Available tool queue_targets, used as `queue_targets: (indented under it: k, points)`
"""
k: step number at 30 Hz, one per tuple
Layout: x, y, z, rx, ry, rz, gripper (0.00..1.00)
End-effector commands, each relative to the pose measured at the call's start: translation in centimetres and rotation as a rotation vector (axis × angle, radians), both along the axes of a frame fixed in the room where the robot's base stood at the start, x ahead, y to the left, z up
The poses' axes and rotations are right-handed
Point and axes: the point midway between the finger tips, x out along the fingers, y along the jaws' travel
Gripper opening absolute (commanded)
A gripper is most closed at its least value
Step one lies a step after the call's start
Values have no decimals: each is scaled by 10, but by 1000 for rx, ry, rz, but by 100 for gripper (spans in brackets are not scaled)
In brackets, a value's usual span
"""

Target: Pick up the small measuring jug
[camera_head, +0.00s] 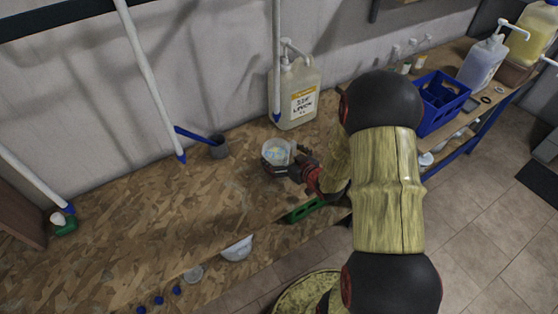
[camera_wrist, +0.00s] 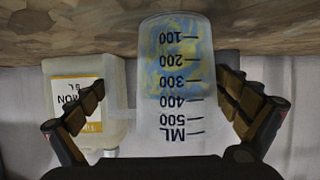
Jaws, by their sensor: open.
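The small measuring jug (camera_head: 277,153) is a translucent cup with blue and yellow colouring, on the wooden worktop (camera_head: 120,215). In the wrist view the jug (camera_wrist: 176,85) appears upside down, with dark ML marks from 100 to 500. My gripper (camera_wrist: 165,105) is open, with one finger on each side of the jug.
A large labelled jerrycan (camera_head: 298,92) with a pump stands behind the jug; it also shows in the wrist view (camera_wrist: 75,80). A green object (camera_head: 304,209) lies near the front edge. A blue crate (camera_head: 442,103) is right.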

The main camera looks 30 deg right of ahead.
Motion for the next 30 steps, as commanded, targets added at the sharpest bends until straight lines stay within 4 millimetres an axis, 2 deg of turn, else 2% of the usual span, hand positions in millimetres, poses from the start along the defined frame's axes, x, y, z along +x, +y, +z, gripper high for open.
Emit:
queue_targets:
  k: [6,30]
  points:
    - [1,0,0,0,0,-1,100]
    - [1,0,0,0,0,0,55]
